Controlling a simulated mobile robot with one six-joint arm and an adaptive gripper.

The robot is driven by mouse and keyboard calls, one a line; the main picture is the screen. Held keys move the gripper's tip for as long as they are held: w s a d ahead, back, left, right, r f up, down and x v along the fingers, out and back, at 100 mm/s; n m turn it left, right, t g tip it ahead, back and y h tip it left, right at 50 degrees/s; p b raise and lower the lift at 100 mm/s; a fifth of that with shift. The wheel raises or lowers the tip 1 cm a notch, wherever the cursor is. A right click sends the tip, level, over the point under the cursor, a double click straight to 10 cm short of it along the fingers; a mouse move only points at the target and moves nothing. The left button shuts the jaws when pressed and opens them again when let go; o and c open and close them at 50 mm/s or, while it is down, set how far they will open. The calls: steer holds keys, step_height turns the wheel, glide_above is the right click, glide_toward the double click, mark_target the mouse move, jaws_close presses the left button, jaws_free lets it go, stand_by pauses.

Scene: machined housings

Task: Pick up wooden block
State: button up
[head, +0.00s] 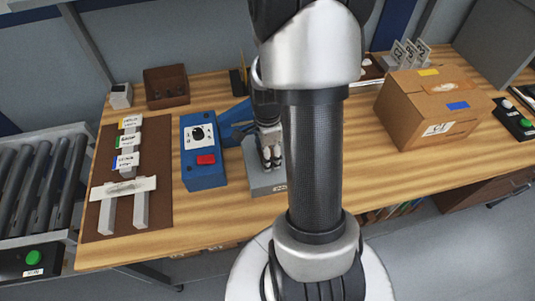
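I cannot make out a wooden block in the head view; my arm hides part of the table's middle. My gripper (271,163) points down over a grey block-like base (268,188) at the middle of the wooden table (230,220). The fingers are small and partly merge with the things behind them. I cannot tell whether they are open or shut, or whether they touch the base.
A blue box with a dial and red button (204,172) stands left of my gripper. A brown mat (161,210) holds grey bars with coloured labels. A cardboard box (434,110) stands right. A brown bin (166,87) is at the back. A roller conveyor (40,190) adjoins left.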

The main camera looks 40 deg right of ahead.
steer(key=shift+r, duration=0.1)
step_height(320, 180, up, 20)
steer(key=p, duration=0.6)
steer(key=o, duration=0.6)
steer(key=c, duration=0.4)
steer(key=shift+d+p, duration=0.1)
steer(key=shift+p, duration=0.2)
